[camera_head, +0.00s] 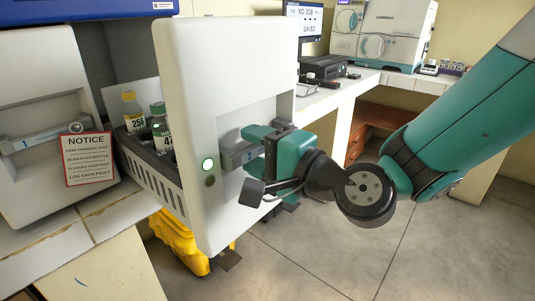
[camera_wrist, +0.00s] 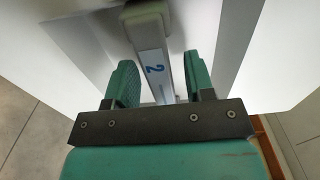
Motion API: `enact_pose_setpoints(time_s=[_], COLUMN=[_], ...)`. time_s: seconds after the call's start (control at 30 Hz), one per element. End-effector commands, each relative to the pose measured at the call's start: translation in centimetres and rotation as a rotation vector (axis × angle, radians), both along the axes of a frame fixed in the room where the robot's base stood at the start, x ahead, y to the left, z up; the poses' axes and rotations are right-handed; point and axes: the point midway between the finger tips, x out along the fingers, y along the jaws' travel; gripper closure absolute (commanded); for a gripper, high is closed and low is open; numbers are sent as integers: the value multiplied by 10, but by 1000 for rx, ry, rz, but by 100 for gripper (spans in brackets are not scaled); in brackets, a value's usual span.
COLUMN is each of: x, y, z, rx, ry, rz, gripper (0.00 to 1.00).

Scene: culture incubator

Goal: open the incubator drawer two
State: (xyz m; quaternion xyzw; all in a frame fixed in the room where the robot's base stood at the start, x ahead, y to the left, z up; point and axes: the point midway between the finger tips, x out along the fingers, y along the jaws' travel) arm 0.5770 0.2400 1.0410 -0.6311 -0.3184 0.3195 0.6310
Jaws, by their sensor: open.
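The white front of incubator drawer two (camera_head: 183,110) stands well out from the cabinet, so the drawer is open. Its grey handle (camera_head: 232,158), marked 2, is in a recess in the front. The dark slatted drawer basket (camera_head: 152,182) behind it holds bottles with yellow (camera_head: 131,108) and green (camera_head: 159,125) caps. My gripper (camera_head: 258,142) is at the handle with its fingers open. In the wrist view, the green fingers (camera_wrist: 161,82) are on either side of the handle (camera_wrist: 150,62), with gaps visible beside it.
Closed drawer one (camera_head: 38,150) is at left, with a notice sign (camera_head: 89,158) beside it. A yellow object (camera_head: 176,240) is on the floor below the open drawer. A counter (camera_head: 340,95) with a monitor (camera_head: 304,20) and a white machine (camera_head: 382,35) stands behind. The floor at front right is clear.

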Motion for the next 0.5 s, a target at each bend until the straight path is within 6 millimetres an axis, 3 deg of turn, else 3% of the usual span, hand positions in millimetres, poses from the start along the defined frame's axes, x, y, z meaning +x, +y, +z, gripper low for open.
enact_pose_setpoints(time_s=[0.3,0.5], x=[-31,-46], y=[-43,-61], z=[-6,-7], rx=[2,3], ry=[-7,-12], rz=[-3,5], gripper=[51,51])
